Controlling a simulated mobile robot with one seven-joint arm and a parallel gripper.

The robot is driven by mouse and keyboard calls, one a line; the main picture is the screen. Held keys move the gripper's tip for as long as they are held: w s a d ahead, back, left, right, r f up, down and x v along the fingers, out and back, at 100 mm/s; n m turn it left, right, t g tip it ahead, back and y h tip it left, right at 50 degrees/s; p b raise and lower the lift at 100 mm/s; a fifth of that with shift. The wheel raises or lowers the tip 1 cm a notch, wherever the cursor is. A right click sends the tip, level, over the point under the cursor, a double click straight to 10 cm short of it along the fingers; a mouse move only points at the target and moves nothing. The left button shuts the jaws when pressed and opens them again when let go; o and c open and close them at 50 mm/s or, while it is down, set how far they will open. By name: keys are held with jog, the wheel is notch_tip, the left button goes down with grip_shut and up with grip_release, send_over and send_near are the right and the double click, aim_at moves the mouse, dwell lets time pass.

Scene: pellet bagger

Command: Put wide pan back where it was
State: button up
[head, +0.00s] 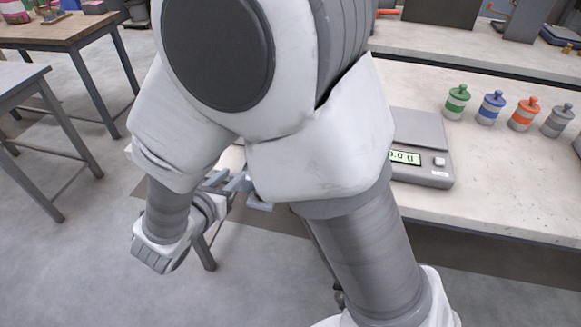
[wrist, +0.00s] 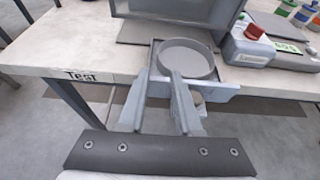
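A wide, round, shallow grey pan (wrist: 187,59), which looks like the wide pan, sits in a square grey tray-like holder (wrist: 222,92) at the table's front edge in the wrist view. My gripper (wrist: 161,76) points toward it from the near side. Its two fingers are apart, with nothing visible between them. The right fingertip overlaps the pan's near rim in the picture; I cannot tell whether it touches. In the head view my gripper (head: 245,190) shows partly behind my arm, and the pan is hidden there.
Green, blue, orange and grey canisters (head: 525,114) stand right. A grey box (wrist: 180,9) is behind the pan. Bench (wrist: 60,53) left is clear.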

jog(key=s+d+r+m+g+h, duration=0.2)
jog(key=s+d+r+m+g, duration=0.15)
jog(key=d+m, duration=0.5)
jog(key=s+d+r+m+g+h, duration=0.2)
jog(key=d+r+m+g, duration=0.3)
jog(key=d, duration=0.6)
jog(key=s+d+r+m+y, duration=0.1)
jog(key=s+m+y, duration=0.3)
jog(key=m, duration=0.5)
jog(key=s+d+r+m+t+y, duration=0.1)
jog(key=s+r+m+y, duration=0.2)
jog(key=m, duration=0.6)
jog(key=s+y, duration=0.1)
jog(key=s, duration=0.1)
jog(key=shift+s+d+r+m+y, duration=0.2)
jog(key=shift+s+r+m+y, duration=0.1)
jog(key=shift+s+r+m, duration=0.1)
jog(key=shift+t, duration=0.25)
notch_tip(320, 180, up, 9)
jog(key=p, duration=0.8)
jog(key=shift+f+p, duration=0.2)
jog(key=shift+p, duration=0.15)
jog(key=shift+f, duration=0.1)
